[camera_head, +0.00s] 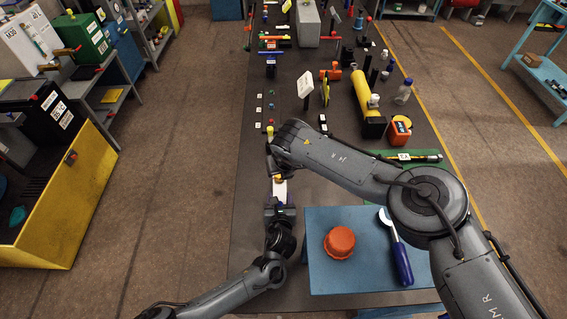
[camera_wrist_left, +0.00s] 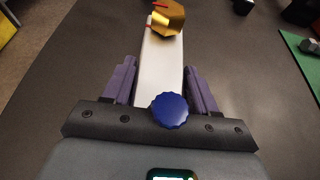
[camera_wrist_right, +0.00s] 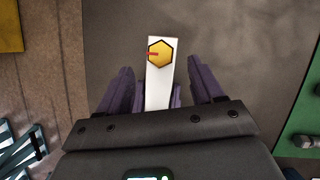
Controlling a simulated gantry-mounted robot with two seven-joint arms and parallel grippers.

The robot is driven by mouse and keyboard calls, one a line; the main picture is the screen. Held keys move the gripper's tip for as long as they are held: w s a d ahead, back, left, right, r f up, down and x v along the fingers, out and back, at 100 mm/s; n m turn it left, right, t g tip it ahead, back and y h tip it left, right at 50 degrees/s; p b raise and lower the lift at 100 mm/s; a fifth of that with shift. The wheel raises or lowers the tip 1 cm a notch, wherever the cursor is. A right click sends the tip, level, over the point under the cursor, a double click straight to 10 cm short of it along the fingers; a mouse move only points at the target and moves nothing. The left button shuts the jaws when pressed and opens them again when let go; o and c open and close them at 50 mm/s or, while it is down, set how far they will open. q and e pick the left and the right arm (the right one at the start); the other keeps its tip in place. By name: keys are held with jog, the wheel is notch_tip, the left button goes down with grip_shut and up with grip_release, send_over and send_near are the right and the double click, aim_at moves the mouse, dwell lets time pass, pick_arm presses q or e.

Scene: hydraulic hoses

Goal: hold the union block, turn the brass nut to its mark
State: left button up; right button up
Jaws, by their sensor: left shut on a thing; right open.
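The white union block (camera_head: 281,188) lies between the purple fingers of my left gripper (camera_head: 280,207), which is shut on it. In the left wrist view the block (camera_wrist_left: 161,65) runs away from the gripper, with a round blue knob (camera_wrist_left: 170,110) at its near end and the brass nut (camera_wrist_left: 167,18) at its far end. In the right wrist view the hexagonal brass nut (camera_wrist_right: 160,54) shows a red line pointing left. My right gripper (camera_wrist_right: 161,72) is open, with its fingers apart on either side of the block and not touching it. In the head view the right arm largely hides its gripper.
A blue mat (camera_head: 375,282) at the front right carries an orange cap (camera_head: 340,242) and a blue-handled tool (camera_head: 402,262). The dark bench left of the block is clear.

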jog(key=v, duration=0.6)
jog(key=shift+s+r, duration=0.2)
jog(key=shift+r, duration=0.15)
pick_arm(q)
jog(key=o, duration=1.3)
jog(key=shift+o, duration=0.2)
jog(key=shift+s+r, duration=0.1)
